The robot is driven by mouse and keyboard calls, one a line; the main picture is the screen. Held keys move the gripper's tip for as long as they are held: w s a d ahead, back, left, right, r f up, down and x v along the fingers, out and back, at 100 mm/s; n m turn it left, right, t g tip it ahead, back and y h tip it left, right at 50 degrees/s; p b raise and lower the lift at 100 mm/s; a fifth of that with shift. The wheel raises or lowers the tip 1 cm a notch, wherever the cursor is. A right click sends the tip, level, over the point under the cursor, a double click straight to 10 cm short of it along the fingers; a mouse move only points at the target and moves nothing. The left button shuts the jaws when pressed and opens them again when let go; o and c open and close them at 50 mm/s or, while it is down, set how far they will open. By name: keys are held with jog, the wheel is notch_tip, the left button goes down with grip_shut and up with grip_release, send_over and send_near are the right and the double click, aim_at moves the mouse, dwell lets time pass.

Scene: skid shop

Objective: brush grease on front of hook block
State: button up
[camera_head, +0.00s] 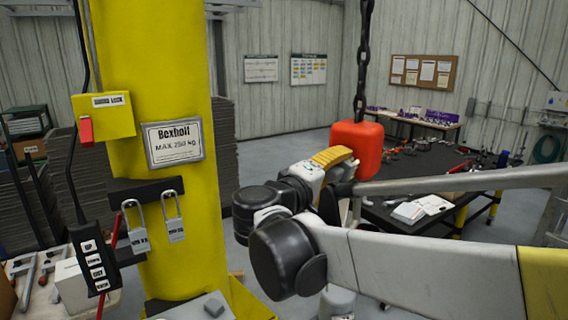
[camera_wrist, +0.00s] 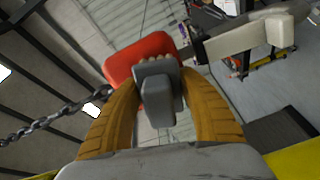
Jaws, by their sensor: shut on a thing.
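The red hook block (camera_head: 360,142) hangs from a dark chain in the head view, right of the yellow column. In the wrist view the red hook block (camera_wrist: 132,50) lies just beyond the fingertips. My gripper (camera_head: 333,158) is beside the block's lower left in the head view. In the wrist view my gripper (camera_wrist: 160,95) has its orange fingers shut on a grey brush (camera_wrist: 157,92). Tan bristles show at the brush's far edge, overlapping the block in the picture. I cannot tell whether they touch it. Grease is not discernible.
A yellow column (camera_head: 165,80) with a Bexholt sign (camera_head: 174,142) and padlocks stands at left. A button pendant (camera_head: 93,262) hangs before it. A dark workbench (camera_head: 420,165) with tools stands behind the block. A grey rail (camera_head: 460,184) crosses at right.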

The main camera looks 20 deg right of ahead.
aim_at(371, 148)
jog(key=shift+s+d+p, duration=0.3)
jog(key=shift+s+d, duration=0.6)
jog(key=shift+s, duration=0.25)
jog(key=shift+s+d+p, duration=0.25)
jog(key=shift+s+d, duration=0.65)
jog(key=shift+s, duration=0.25)
jog(key=shift+r+p, duration=0.9)
jog(key=shift+r, duration=0.3)
jog(key=shift+w+a+f+b, duration=0.1)
jog(key=shift+w+a+b, duration=0.4)
jog(key=shift+w+a, duration=0.3)
jog(key=shift+w+a+r, duration=1.25)
jog(key=shift+w+a, duration=1.1)
jog(key=shift+w, duration=1.15)
jog(key=shift+s+d+p, duration=0.2)
jog(key=shift+s+d, duration=0.85)
jog(key=shift+s, duration=0.4)
jog(key=shift+s+d+p, duration=0.15)
jog(key=shift+s+d, duration=0.9)
jog(key=shift+s, duration=0.4)
jog(key=shift+s+d+p, duration=0.2)
jog(key=shift+s+d, duration=0.85)
jog(key=shift+s, duration=0.4)
jog(key=shift+a, duration=0.15)
jog(key=v, duration=0.8)
jog(key=shift+s+a+p, duration=0.25)
jog(key=shift+p, duration=0.1)
